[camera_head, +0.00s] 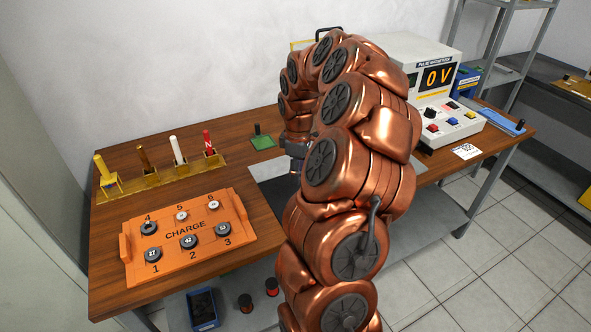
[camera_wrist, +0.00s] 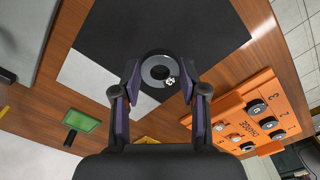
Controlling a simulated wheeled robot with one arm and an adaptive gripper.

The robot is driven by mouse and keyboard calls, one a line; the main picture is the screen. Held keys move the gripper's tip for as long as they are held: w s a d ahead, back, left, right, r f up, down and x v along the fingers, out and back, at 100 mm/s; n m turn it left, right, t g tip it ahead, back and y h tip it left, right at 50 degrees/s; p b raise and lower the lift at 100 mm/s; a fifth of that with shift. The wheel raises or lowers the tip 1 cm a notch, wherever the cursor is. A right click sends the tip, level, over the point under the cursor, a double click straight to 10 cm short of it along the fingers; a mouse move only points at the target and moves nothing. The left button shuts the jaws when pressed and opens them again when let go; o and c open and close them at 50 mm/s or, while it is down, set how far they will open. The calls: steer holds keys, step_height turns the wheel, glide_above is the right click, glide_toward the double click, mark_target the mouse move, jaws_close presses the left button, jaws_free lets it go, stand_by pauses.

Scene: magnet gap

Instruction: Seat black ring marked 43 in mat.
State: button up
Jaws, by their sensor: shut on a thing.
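A dark ring (camera_wrist: 150,62) with a grey inner face and a small white mark sits between the fingertips of my gripper (camera_wrist: 160,79) in the wrist view. My gripper is shut on it; the mark is too small to read. Beyond it lies a black mat (camera_wrist: 205,25), with a pale grey patch (camera_wrist: 88,76) beside it. Whether the ring touches the mat I cannot tell. In the head view my arm hides the ring and much of the mat.
An orange CHARGE tray (camera_head: 160,272) with several numbered black and white pieces lies at the left. A yellow rack (camera_head: 140,184) of coloured posts stands behind it. A 0 V meter box (camera_head: 405,50) stands at right.

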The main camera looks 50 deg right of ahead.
steer(key=shift+s+d, duration=0.15)
steer(key=shift+s, duration=0.05)
steer(key=shift+f+b, duration=1.6)
steer(key=shift+f, duration=1.2)
steer(key=shift+f, duration=0.2)
steer(key=o, duration=1.1)
steer(key=shift+o, duration=0.2)
steer(key=shift+c, duration=0.4)
steer(key=c, duration=0.4)
steer(key=shift+c, duration=0.2)
steer(key=shift+r, duration=0.15)
